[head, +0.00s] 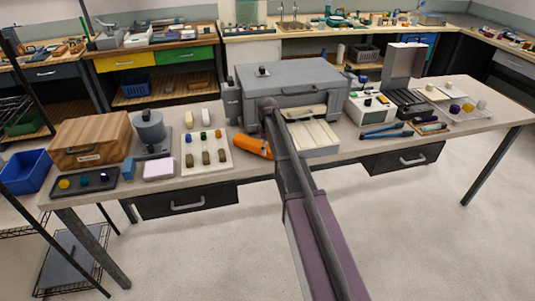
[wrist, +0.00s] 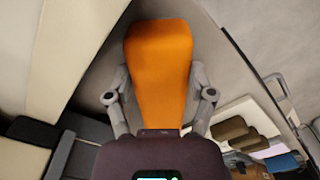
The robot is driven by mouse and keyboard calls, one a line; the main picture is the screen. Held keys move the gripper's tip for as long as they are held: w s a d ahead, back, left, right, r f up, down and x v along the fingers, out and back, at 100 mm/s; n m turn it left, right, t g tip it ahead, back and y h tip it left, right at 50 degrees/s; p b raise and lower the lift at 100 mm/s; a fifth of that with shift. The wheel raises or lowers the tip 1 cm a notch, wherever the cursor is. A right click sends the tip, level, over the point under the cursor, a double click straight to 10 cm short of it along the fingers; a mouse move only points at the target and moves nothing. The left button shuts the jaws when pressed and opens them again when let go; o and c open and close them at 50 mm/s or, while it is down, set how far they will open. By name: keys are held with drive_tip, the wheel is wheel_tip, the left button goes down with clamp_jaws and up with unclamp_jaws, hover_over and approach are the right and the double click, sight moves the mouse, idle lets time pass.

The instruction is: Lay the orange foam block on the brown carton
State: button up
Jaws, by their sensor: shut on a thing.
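The orange foam block (wrist: 160,60) is between the two fingers of my gripper (wrist: 160,97) in the wrist view, and the gripper is shut on it. In the head view the block (head: 253,146) shows at the middle of the bench, just left of my arm. The gripper itself is mostly hidden behind the arm there. The brown carton (head: 91,138) is at the left end of the bench, with a wood-like grain and a small pale label on its front. The block is well to the right of the carton, apart from it.
Between block and carton stand a white rack (head: 207,152) with several small bottles, a grey round device (head: 150,130) and a pink block (head: 159,169). A dark tray (head: 85,183) with coloured knobs lies before the carton. A large grey case (head: 290,82) stands behind my arm.

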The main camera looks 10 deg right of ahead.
drive_tip(key=shift+f, duration=0.45)
drive_tip(key=shift+f+b, duration=0.1)
drive_tip(key=shift+b, duration=0.2)
drive_tip(key=o, duration=1.2)
wheel_tip(320, 180, up, 12)
drive_tip(key=p, duration=1.2)
drive_tip(key=s+a+m, duration=0.1)
drive_tip(key=s+m, duration=0.2)
drive_tip(key=s, duration=0.6)
drive_tip(key=s+a+m, duration=0.2)
drive_tip(key=s+m, duration=0.1)
drive_tip(key=s, duration=0.7)
drive_tip(key=s+a+m, duration=0.2)
drive_tip(key=s+m, duration=0.1)
drive_tip(key=s, duration=0.7)
drive_tip(key=shift+a, duration=0.1)
